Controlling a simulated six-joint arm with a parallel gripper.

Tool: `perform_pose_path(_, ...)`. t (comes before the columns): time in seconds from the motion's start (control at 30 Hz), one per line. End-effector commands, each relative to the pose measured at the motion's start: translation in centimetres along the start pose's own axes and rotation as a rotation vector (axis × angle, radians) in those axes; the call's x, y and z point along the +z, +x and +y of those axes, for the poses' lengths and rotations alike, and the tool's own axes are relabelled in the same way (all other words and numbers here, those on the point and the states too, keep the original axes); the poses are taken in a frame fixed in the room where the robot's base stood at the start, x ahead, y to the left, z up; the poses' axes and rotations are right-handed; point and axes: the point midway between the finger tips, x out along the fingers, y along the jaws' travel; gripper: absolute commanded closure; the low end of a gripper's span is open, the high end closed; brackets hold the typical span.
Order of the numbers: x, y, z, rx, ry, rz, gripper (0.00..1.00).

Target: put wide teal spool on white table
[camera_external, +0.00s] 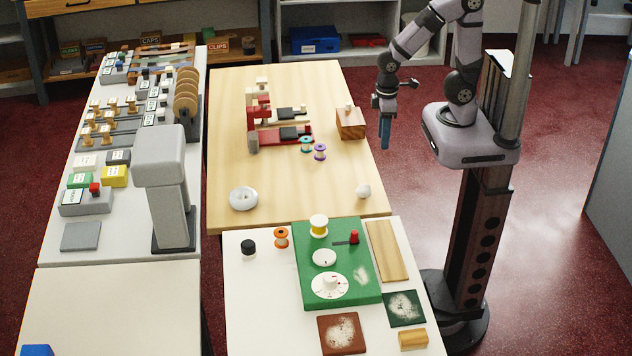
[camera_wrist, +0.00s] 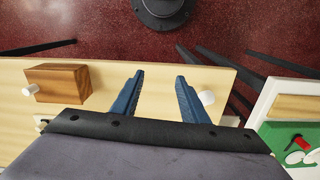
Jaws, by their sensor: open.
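The teal spool (camera_external: 306,145) stands on the light wooden table (camera_external: 230,110), in front of a red and white machine and touching or very near a purple spool (camera_external: 320,152). I cannot make it out in the wrist view. My gripper (camera_external: 385,140) has blue fingers pointing down and hangs near the wooden table's right edge, to the right of the spool. In the wrist view its fingers (camera_wrist: 157,80) are apart with nothing between them. The white table (camera_external: 240,315) adjoins the wooden table's front end; its corner shows at the right of the wrist view (camera_wrist: 268,92).
A wooden block (camera_external: 350,124) stands between the spool and my gripper. The red and white machine (camera_external: 254,125) is behind the spool. The white table carries a green board (camera_external: 308,243), an orange spool (camera_external: 281,238) and a black piece (camera_external: 248,247); its front left is clear.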

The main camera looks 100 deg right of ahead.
Motion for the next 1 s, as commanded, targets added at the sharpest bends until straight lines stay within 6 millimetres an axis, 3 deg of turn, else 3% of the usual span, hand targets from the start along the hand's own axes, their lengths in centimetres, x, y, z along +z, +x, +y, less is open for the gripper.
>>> perform_pose_path(0.27, -6.8, -1.2, 1.8, 0.000, 0.525, -0.002, 0.60)
perform_pose_path(0.6, -16.6, -0.3, 6.7, 0.002, 1.413, -0.004, 0.60)
perform_pose_path(0.8, -20.7, 1.2, 10.0, 0.002, 1.875, -0.004, 0.60)
perform_pose_path(1.0, -22.9, 2.5, 12.2, 0.001, 2.166, -0.003, 0.60)
